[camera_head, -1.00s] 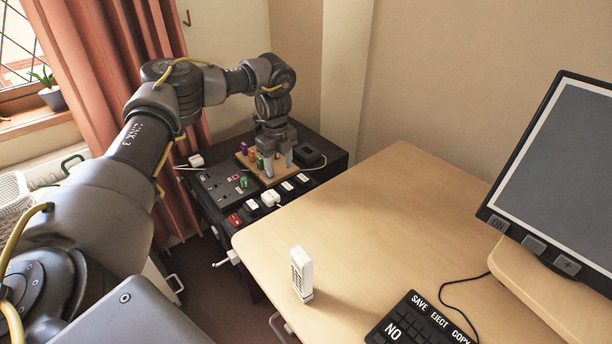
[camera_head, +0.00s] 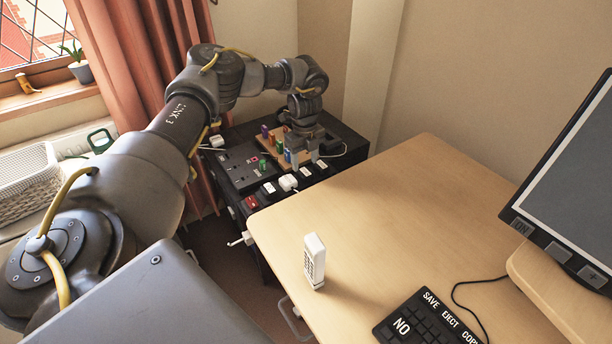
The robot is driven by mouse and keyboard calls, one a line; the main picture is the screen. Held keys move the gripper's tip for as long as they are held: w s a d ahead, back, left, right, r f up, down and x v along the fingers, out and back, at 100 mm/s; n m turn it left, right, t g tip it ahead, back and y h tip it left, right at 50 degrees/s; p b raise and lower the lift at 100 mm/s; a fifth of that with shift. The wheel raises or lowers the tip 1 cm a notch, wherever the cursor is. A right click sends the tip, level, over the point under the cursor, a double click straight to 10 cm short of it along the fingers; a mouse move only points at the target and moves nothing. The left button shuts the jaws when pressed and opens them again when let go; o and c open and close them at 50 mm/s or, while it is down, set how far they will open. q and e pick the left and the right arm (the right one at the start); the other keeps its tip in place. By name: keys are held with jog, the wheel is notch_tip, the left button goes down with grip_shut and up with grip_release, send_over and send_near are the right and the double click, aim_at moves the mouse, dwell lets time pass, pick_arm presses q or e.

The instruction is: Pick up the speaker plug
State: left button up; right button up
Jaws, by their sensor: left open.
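My left gripper (camera_head: 307,161) is over the black socket unit (camera_head: 238,168), fingers pointing down, open, with nothing visible between them. A white plug (camera_head: 288,182) with a pale cable sits in the front row, just left and in front of the fingers. Another white plug (camera_head: 217,141) with a cable is at the unit's back left. A dark block (camera_head: 332,147) with a white cable lies just right of the gripper. I cannot tell which of these is the speaker plug; labels are too small to read. My right gripper is not in view.
A wooden board (camera_head: 272,141) with coloured pieces stands behind the gripper, partly hidden by it. A red switch (camera_head: 251,202) is at the front left.

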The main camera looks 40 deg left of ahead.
aim_at(305, 172)
pick_arm(q)
notch_tip(305, 172, down, 4)
jog(key=shift+d+f, duration=0.1)
jog(key=shift+f, duration=0.15)
jog(key=c, duration=0.7)
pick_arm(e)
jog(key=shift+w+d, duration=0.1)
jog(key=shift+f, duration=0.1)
